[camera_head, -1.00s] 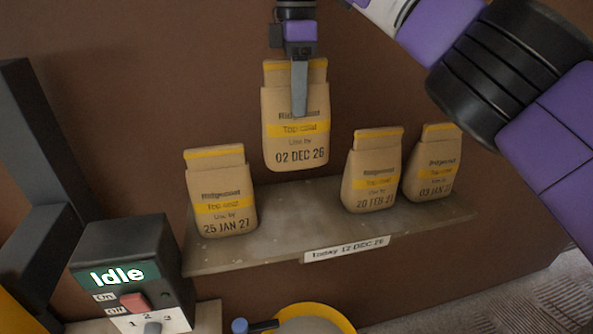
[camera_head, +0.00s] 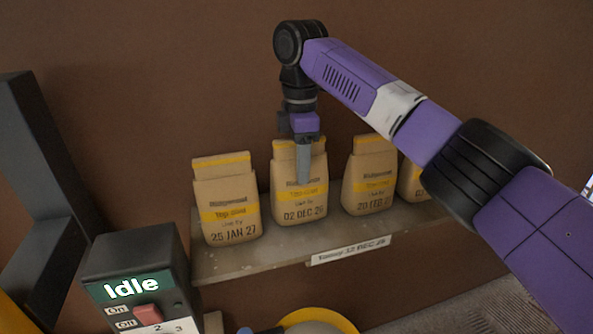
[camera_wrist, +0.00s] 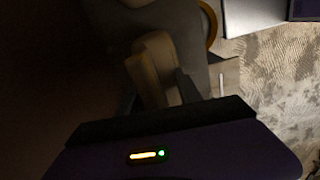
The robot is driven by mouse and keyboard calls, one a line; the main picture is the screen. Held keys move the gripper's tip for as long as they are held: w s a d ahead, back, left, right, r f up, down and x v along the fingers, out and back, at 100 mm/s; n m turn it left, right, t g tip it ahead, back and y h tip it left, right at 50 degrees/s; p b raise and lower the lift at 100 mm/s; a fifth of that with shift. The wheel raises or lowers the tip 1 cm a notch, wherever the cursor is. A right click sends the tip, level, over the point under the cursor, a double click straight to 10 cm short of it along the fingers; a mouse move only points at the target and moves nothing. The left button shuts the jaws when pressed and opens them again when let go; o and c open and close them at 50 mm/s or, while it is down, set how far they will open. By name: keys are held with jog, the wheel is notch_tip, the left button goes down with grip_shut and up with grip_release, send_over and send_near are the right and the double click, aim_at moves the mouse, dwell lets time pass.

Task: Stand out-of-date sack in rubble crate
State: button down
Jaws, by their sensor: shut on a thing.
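The out-of-date sack (camera_head: 300,205), tan with a yellow band and marked 02 DEC 26, is upright in the row on the shelf (camera_head: 265,263). Its base is at or just above the shelf; I cannot tell if it touches. My gripper (camera_head: 304,165) comes down from above and is shut on its top. In the wrist view the sack (camera_wrist: 152,68) is dark, between the fingers. I cannot make out the rubble crate in any view.
Sacks marked 25 JAN 27 (camera_head: 228,205) and 20 FEB 27 (camera_head: 369,185) stand close on either side. Another sack (camera_head: 412,183) is partly behind my arm. The shelf label (camera_head: 349,251) reads today 12 DEC 26. A control box (camera_head: 135,285) shows Idle. A yellow-rimmed tub (camera_head: 335,318) is below.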

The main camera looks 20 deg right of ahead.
jog(key=shift+f, duration=0.55)
jog(key=c, duration=0.8)
grip_release()
jog(key=shift+f, duration=0.15)
